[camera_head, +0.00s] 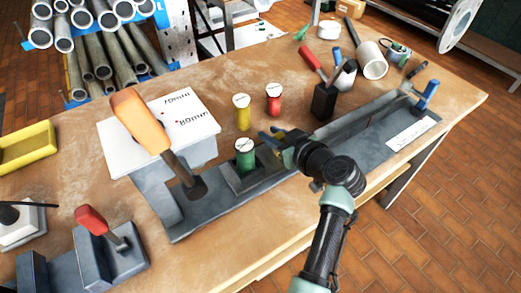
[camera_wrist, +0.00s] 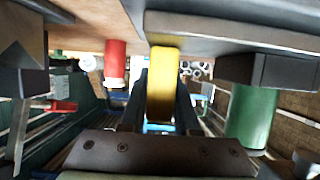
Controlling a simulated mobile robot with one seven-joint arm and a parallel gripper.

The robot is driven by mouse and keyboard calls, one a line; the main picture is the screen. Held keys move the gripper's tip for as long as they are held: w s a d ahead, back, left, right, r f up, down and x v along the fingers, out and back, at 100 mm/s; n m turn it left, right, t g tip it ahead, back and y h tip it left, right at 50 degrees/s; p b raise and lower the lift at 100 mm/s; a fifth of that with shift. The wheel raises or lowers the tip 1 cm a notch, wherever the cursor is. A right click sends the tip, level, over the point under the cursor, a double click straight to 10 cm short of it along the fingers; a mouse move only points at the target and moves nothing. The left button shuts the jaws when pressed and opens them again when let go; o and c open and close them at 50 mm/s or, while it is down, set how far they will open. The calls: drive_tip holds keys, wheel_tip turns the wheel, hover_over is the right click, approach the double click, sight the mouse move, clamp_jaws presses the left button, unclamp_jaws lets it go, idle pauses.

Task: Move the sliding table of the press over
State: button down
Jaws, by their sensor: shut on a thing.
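The press (camera_head: 175,225) has a long grey bed along the bench, with an orange-handled lever (camera_head: 142,122) at its left. The sliding table (camera_head: 236,183) is a dark block on the bed, with a green cylinder (camera_head: 245,152) standing upright on it. The green cylinder also shows in the wrist view (camera_wrist: 252,115). My gripper (camera_head: 270,137) is low at the right end of the sliding table.
The yellow cylinder (camera_head: 242,113) and a red cylinder (camera_head: 274,99) stand behind the bed. A dark tool holder (camera_head: 324,100) is behind my gripper. A white labelled block (camera_head: 125,146) is at left. The bed right of my arm looks clear up to a blue handle (camera_head: 428,92).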

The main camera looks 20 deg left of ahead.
drive_tip(key=shift+w+d+f, duration=0.2)
drive_tip(key=shift+w+d, duration=0.25)
drive_tip(key=shift+w, duration=0.1)
drive_tip(key=shift+w+d+r, duration=0.15)
drive_tip(key=shift+d+r, duration=0.1)
drive_tip(key=shift+r, duration=0.05)
drive_tip(key=c, duration=0.6)
unclamp_jaws()
drive_tip(key=shift+w, duration=0.1)
drive_tip(key=shift+c, duration=0.2)
drive_tip(key=v, duration=1.3)
drive_tip(key=shift+b, duration=0.3)
drive_tip(key=shift+a, duration=0.1)
